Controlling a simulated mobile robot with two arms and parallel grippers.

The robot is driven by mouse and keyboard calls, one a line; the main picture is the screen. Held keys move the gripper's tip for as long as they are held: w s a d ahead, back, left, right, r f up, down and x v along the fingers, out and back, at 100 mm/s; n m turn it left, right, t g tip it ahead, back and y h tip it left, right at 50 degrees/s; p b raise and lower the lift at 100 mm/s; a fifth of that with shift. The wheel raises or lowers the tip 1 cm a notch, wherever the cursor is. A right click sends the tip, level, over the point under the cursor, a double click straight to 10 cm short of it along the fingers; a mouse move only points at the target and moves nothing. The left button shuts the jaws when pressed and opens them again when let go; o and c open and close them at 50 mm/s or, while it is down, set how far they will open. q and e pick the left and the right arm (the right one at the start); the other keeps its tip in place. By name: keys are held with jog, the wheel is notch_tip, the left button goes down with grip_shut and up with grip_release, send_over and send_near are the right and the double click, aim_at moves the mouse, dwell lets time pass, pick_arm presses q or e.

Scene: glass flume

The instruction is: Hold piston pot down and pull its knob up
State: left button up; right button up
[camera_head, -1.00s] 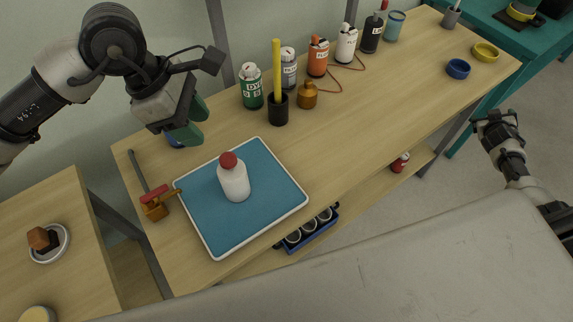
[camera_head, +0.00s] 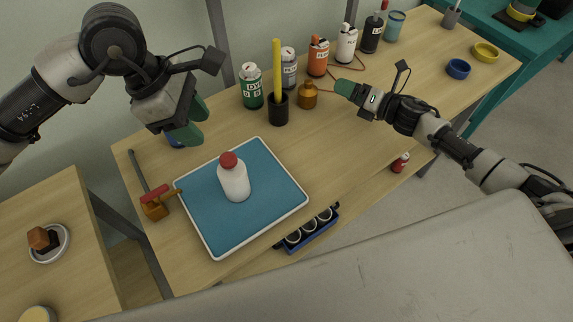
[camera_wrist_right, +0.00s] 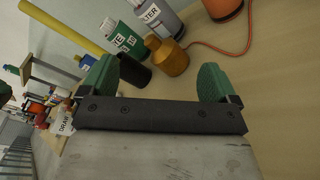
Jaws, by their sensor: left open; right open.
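A small brass pot (camera_head: 307,96) with a narrower knob on top stands on the wooden bench; it looks like the piston pot. It also shows in the right wrist view (camera_wrist_right: 171,60), beyond and between the spread green fingers. My right gripper (camera_head: 346,88) is open and empty, to the right of the pot and apart from it; it also shows in the right wrist view (camera_wrist_right: 157,80). My left gripper (camera_head: 193,120) is open and empty above the bench's left part, well left of the pot. Its fingers partly hide a blue thing behind them.
A black holder (camera_head: 278,110) with a yellow rod stands just left of the pot. Several labelled bottles, including a green one (camera_head: 251,88) and an orange one (camera_head: 318,58), line the back. A white bottle (camera_head: 234,182) stands on the blue tray (camera_head: 275,205). The bench's middle is clear.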

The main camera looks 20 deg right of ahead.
aim_at(233, 175)
jog(key=s+a+n+g+y, duration=0.1)
jog(key=s+a+n, duration=0.1)
jog(key=a+n, duration=0.1)
jog(key=s+a+n+g+y, duration=0.2)
jog(key=s+a+n, duration=0.1)
jog(key=a, duration=0.3)
jog(key=s+a+n+g+y, duration=0.2)
jog(key=a+n, duration=0.2)
jog(key=shift+s+a+f, duration=0.3)
jog(key=shift+s+a, duration=0.05)
jog(key=shift+s, duration=0.05)
jog(key=s+a+n+g+y, duration=0.1)
jog(key=s+a+n+g, duration=0.1)
jog(key=s, duration=0.1)
jog(key=s+a+n+g+y, duration=0.1)
jog(key=s+a+n+g, duration=0.1)
jog(key=a+n, duration=0.1)
jog(key=s+a+n+g+y, duration=0.1)
jog(key=s+a+n+g, duration=0.1)
jog(key=s+a+n, duration=0.1)
jog(key=shift+s+r, duration=0.25)
jog(key=shift+s, duration=0.1)
jog(key=shift+s+a+n, duration=0.1)
jog(key=shift+a+n, duration=0.25)
jog(key=shift+n, duration=0.05)
jog(key=a, duration=0.3)
jog(key=w+a, duration=0.1)
jog(key=a, duration=0.6)
jog(key=shift+w, duration=0.35)
